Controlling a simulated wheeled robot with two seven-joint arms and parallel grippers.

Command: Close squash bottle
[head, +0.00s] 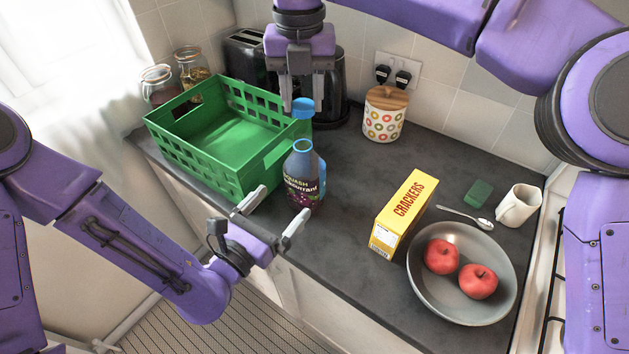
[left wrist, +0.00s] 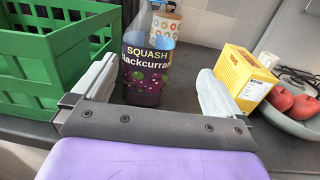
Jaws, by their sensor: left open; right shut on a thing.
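The squash bottle (head: 303,178) stands upright on the dark counter, with its open neck showing and a dark blackcurrant label. It also shows in the left wrist view (left wrist: 148,62). My right gripper (head: 303,108) comes down from above and is shut on the blue cap (head: 303,106), which is held just above the bottle's neck, apart from it. My left gripper (head: 272,216) is open and empty, in front of the bottle near the counter's front edge. In the left wrist view its fingers (left wrist: 152,90) are spread, with the bottle seen between and beyond them.
A green crate (head: 165,153) stands close to the left of the bottle. A yellow crackers box (head: 405,213), a grey bowl (head: 430,285) with two red apples, a spoon, a sponge and a white mug (head: 517,206) are to the right. A toaster, kettle, jars and canister stand behind.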

